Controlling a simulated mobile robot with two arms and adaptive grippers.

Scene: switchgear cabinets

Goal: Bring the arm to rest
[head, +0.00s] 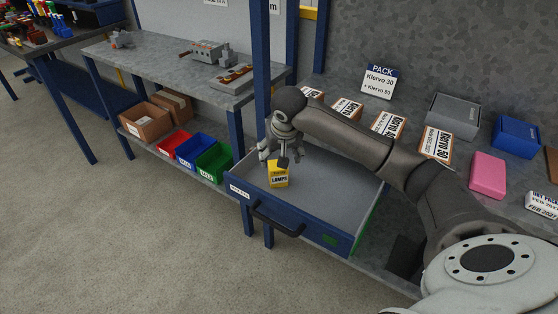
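My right arm reaches in from the right across the workbench. Its gripper (281,158) hangs over an open drawer (330,190), with its fingers spread apart. A small yellow box (278,180) labelled LAMPS stands in the drawer near its front left corner, just below the fingers. One finger overlaps the top of the box in the picture, and I cannot tell whether they touch. My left gripper is not in view.
The drawer has a blue front with a dark handle (278,219). Several labelled cartons, a grey box (453,115), a blue box (517,136) and a pink block (488,175) sit on the bench. Red, blue and green bins (214,162) stand on a shelf at left. The floor at left is clear.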

